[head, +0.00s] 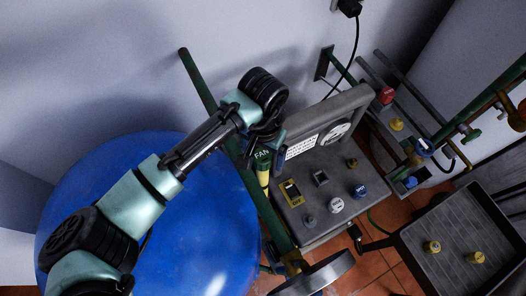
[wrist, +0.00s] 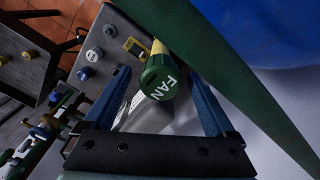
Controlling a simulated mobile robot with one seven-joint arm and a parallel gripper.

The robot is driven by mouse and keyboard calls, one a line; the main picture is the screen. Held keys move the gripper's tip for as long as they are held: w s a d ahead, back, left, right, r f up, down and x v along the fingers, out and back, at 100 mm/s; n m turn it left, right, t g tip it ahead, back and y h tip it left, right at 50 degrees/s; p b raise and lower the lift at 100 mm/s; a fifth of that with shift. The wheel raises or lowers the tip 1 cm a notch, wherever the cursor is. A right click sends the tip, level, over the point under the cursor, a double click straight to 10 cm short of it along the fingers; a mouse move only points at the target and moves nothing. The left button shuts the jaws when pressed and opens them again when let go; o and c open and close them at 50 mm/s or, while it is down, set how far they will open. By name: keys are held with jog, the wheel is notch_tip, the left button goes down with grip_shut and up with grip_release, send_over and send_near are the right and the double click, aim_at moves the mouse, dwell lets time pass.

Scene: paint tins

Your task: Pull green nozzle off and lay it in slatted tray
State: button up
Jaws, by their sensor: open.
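The green nozzle (head: 263,155), marked FAN, sits on a yellow part at the left edge of the grey panel. In the wrist view the nozzle (wrist: 158,82) lies between my fingers, its lettered end towards the camera. My gripper (head: 270,139) is at the nozzle in the head view and partly hides it. In the wrist view my gripper (wrist: 156,72) is open, with a gap on each side of the nozzle. The dark tray (head: 462,212) with a lined floor is at the lower right. Two yellow pieces (head: 432,247) stand in it.
The grey panel (head: 318,222) carries several knobs and a white dial (head: 335,133). A green bar (head: 196,83) runs diagonally close beside my gripper. A big blue drum (head: 190,250) is below my arm. Pipes with red, yellow and blue fittings (head: 396,124) stand at the right.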

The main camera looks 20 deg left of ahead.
jog(key=shift+r, duration=0.1)
grip_shut()
dwell(0.6)
